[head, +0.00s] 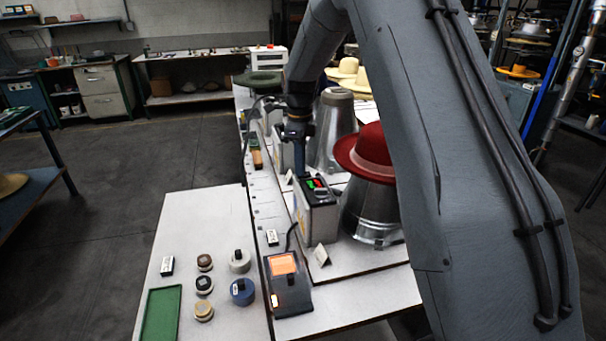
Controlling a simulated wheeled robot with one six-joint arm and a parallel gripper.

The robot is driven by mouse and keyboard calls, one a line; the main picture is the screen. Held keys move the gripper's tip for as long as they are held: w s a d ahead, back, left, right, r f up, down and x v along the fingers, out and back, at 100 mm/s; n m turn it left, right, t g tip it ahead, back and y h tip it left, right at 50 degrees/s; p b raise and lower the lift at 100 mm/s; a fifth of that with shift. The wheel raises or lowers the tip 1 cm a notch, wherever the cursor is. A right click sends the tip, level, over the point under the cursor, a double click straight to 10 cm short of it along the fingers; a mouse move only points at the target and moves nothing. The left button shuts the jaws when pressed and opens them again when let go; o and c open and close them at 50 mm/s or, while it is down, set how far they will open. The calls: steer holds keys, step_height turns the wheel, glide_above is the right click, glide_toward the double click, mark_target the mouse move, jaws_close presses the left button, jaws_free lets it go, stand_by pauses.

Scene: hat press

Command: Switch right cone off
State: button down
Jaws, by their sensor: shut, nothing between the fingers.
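The near metal cone (372,217), the rightmost in view, stands on the table with a red hat (372,150) over its top. Left of it is a grey control box (316,208) with a dark top panel (317,187) carrying a red and a green lit part. Which switch position these show is too small to tell. My gripper (299,172) points down, shut and empty, just behind and left of the panel. I cannot tell whether it touches the box. A second metal cone (334,130) stands farther back, bare on top. My arm hides the area to the right.
A device with an orange screen (283,264) sits in front of the box. Several round tins, including a blue one (242,292), and a green tray (160,315) lie on the near left table. A green hat (262,82) and straw hats (352,72) are farther back. The floor at left is clear.

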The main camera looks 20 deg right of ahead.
step_height(320, 180, up, 7)
steer(key=p, duration=0.3)
steer(key=shift+p, duration=0.3)
steer(key=shift+f, duration=0.1)
steer(key=s+f+n+b, duration=0.2)
steer(key=s+f+n, duration=0.2)
steer(key=s+n, duration=0.8)
steer(key=s+f+n+t+b, duration=0.1)
steer(key=s+f+n+b, duration=0.2)
steer(key=s+n, duration=0.9)
steer(key=s+f, duration=0.2)
steer(key=s, duration=0.6)
